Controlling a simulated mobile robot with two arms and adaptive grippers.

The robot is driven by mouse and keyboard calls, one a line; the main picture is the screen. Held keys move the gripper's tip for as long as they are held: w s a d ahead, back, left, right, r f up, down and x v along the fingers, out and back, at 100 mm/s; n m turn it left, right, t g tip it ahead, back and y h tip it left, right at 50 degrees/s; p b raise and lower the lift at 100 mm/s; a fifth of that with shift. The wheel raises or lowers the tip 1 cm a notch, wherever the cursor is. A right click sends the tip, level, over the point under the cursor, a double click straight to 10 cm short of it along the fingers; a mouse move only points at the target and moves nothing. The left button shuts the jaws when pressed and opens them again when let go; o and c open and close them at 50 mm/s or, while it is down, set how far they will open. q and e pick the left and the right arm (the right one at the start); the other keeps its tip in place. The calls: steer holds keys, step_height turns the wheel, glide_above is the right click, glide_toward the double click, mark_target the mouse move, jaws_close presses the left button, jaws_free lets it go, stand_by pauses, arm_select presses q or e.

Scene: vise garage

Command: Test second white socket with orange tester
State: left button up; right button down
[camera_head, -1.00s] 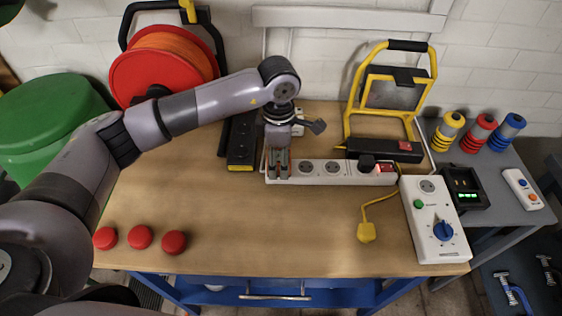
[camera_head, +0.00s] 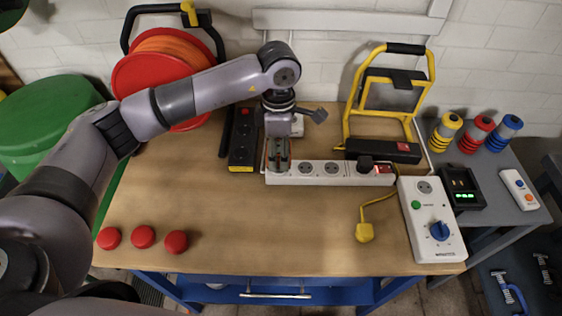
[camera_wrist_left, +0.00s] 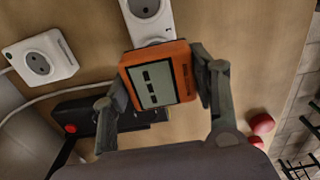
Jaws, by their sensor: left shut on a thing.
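My left gripper (camera_head: 277,168) is at the left end of the white socket strip (camera_head: 315,173). It is shut on the orange tester (camera_wrist_left: 158,75), which has a grey display with dark marks. In the left wrist view the tester sits between both fingers and covers part of the strip (camera_wrist_left: 144,20). Whether it is plugged in or just above the strip I cannot tell. The strip's leftmost socket is hidden by the gripper in the head view; other sockets show to its right. A separate white socket box (camera_wrist_left: 40,60) stands nearby. My right gripper is not in view.
A black power strip (camera_head: 242,145) lies left of the gripper. A black plug (camera_head: 366,163) stands in the white strip near its red switch. A yellow plug (camera_head: 364,232), a white control box (camera_head: 432,222) and red knobs (camera_head: 143,237) lie forward. The middle front table is clear.

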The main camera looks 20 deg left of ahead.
arm_select(q)
steer(key=shift+r+p, duration=0.4)
steer(key=shift+r, duration=0.75)
